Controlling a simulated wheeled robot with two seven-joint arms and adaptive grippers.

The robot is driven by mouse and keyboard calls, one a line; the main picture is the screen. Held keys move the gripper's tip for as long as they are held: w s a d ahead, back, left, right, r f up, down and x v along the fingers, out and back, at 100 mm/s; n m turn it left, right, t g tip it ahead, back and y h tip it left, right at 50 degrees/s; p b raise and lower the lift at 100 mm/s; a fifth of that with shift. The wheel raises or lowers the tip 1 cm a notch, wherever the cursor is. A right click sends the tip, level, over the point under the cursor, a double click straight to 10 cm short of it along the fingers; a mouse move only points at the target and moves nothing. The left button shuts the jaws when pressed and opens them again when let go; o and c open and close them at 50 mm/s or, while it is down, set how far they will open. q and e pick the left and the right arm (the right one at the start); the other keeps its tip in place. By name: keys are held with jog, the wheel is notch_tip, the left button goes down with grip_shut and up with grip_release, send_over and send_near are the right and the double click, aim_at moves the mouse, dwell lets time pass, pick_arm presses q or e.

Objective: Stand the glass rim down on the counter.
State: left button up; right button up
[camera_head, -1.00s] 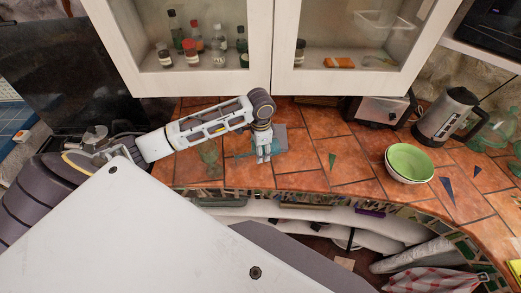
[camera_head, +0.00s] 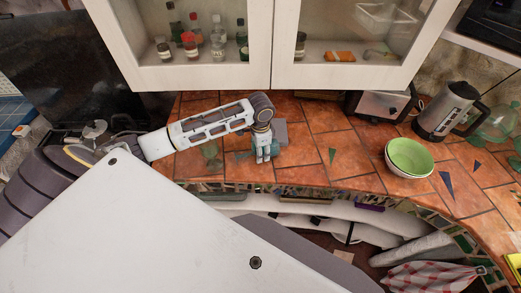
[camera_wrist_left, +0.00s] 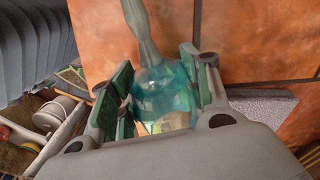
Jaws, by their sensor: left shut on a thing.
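The glass (camera_wrist_left: 160,92) is clear teal and shows in the left wrist view. Its rounded bowl lies between the green-padded fingers of my left gripper (camera_wrist_left: 158,100), and its narrow stem runs up to the top edge of the picture. The gripper is shut on the bowl. The rim and the far end of the stem cannot be made out. In the head view my left gripper (camera_head: 263,154) points down at the counter (camera_head: 300,176) near its front edge; the glass is mostly hidden there. I cannot tell whether the glass touches the counter. My right gripper is not in view.
A grey block (camera_head: 280,133) stands beside my left gripper. Stacked bowls with a green one (camera_head: 410,157) on top, a kettle (camera_head: 449,113) and a toaster (camera_head: 381,104) are to the right. Cabinet doors (camera_head: 270,45) hang behind. The tiles between gripper and bowls are clear.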

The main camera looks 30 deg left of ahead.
pick_arm(q)
jog(key=shift+f, duration=0.7)
dwell(1.2)
jog(key=o, duration=1.3)
jog(key=shift+r, duration=0.1)
jog(key=shift+r, duration=4.9)
jog(key=m, duration=0.5)
jog(key=shift+m, duration=2)
